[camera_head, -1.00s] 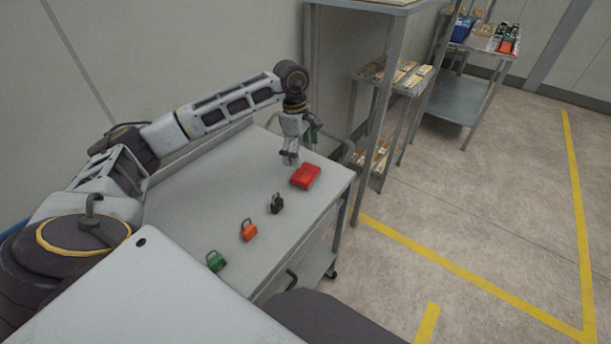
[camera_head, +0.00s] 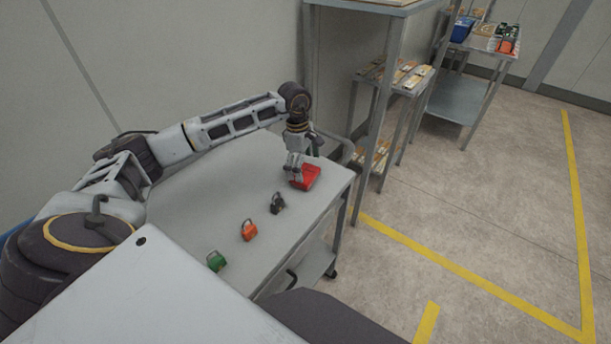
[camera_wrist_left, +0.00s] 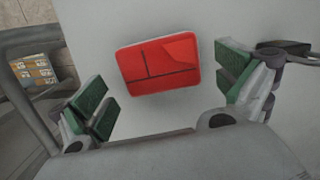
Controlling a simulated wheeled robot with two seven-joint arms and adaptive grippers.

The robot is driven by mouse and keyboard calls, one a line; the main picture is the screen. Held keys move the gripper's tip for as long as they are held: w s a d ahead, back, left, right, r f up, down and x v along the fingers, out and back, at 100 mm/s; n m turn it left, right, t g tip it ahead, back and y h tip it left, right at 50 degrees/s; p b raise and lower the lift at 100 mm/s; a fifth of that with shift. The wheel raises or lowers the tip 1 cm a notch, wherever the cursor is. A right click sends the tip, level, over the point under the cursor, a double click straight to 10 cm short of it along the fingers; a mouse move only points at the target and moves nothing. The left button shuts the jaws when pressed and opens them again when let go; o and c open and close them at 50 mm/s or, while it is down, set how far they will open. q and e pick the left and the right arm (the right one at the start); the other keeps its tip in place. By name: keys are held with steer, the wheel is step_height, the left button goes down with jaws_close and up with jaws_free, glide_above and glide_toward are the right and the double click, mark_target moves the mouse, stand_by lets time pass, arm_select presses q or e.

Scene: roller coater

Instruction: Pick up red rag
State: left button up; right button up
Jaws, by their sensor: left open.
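The red rag (camera_head: 307,177) lies folded flat on the grey cart top near its far right corner. In the left wrist view the red rag (camera_wrist_left: 158,64) shows whole, as a folded rectangle with dark crease lines. My left gripper (camera_head: 294,175) is just over the rag's left edge in the head view. In the left wrist view my left gripper (camera_wrist_left: 165,90) is open, with green finger pads on either side of the rag and a gap to it on both sides. Nothing is between the fingers' pads in contact. My right gripper is not in view.
A black padlock (camera_head: 277,204), an orange padlock (camera_head: 249,231) and a green padlock (camera_head: 216,261) stand in a row on the cart top (camera_head: 200,215). A metal shelf rack (camera_head: 366,130) stands beyond the cart. The cart's handle rail (camera_wrist_left: 28,85) is close by the gripper.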

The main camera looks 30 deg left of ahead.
mark_target(305, 172)
arm_select(q)
steer(key=shift+d+f, duration=0.15)
steer(key=shift+f, duration=1.4)
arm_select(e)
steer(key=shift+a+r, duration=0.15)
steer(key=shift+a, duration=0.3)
arm_select(q)
steer(key=shift+c, duration=0.4)
steer(key=c, duration=0.7)
steer(key=shift+o, duration=0.2)
steer(key=shift+r, duration=0.15)
step_height(305, 172, up, 10)
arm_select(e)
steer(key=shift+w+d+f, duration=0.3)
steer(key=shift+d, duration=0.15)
